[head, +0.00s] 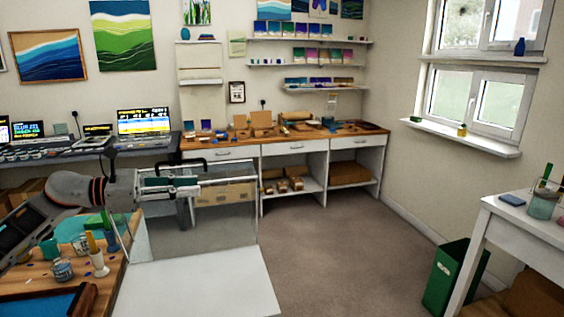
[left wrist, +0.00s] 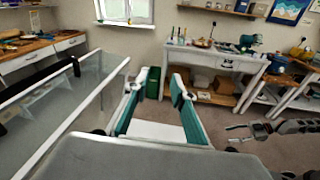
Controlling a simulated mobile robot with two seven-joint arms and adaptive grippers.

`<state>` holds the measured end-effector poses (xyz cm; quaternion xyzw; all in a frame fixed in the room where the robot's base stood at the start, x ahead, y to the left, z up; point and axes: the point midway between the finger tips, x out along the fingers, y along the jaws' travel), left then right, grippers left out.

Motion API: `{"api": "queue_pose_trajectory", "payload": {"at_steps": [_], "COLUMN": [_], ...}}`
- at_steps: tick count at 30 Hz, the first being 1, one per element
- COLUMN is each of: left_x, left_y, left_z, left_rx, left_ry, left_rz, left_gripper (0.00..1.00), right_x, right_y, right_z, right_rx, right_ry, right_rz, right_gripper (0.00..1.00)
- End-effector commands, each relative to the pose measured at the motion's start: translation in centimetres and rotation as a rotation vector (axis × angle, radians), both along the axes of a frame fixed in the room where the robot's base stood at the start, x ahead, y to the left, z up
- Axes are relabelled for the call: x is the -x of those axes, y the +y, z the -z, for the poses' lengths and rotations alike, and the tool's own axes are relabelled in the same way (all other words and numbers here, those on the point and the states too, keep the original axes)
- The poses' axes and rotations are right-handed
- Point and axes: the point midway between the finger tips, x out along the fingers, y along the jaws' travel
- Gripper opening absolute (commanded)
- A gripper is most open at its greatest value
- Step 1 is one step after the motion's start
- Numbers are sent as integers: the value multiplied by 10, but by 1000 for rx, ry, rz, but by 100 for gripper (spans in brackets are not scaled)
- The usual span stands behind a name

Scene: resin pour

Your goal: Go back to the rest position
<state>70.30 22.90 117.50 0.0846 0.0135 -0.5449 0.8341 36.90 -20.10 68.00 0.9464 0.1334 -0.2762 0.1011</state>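My left gripper (head: 188,183) reaches in from the left in the head view, level above the work table. In the left wrist view, its two white fingers with teal pads stand wide apart, and the left gripper (left wrist: 155,92) is open with nothing between the pads. A clear-sided enclosure (head: 205,232) is right by it in the head view; its glass panel and black handle (left wrist: 74,66) show left of the fingers in the left wrist view, apart from them. My right gripper (left wrist: 238,133) shows small at the right of the left wrist view; its opening is unclear.
A wooden table (head: 40,275) at the lower left carries cups, tools and a blue tray. A white table (head: 520,228) and a green bin (head: 452,275) stand at the right. The grey floor (head: 345,255) between is clear. A counter (head: 300,143) lines the back wall.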

Motion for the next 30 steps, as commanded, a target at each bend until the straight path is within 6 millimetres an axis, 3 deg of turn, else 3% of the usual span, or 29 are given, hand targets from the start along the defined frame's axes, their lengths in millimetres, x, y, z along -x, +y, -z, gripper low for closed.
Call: {"api": "queue_pose_trajectory", "payload": {"at_steps": [3,6,12,17,23,26,30], "left_x": [5,9,19,31,66,96,155], "left_y": [-40,-62,-71,-48,2,31,69], "left_z": [16,25,47,81,150,193,256], "left_rx": [177,358,738,1043,1406,1574,1785], "left_ry": [72,154,372,578,841,960,1100], "left_rz": [-44,-110,-284,-466,-752,-920,-1186], "left_gripper": [25,25,25,25,25,25,25], "right_x": [0,3,5,6,6,6,6], "right_y": [1,1,1,0,0,0,0], "right_z": [-2,0,3,5,6,6,5], "right_rx": [-3,-3,-1,1,3,3,3], "right_ry": [-2,3,9,13,13,13,13], "right_rz": [1,0,0,-1,-2,-2,-2], "right_gripper": [45,45,45,45,45,45,45]}}
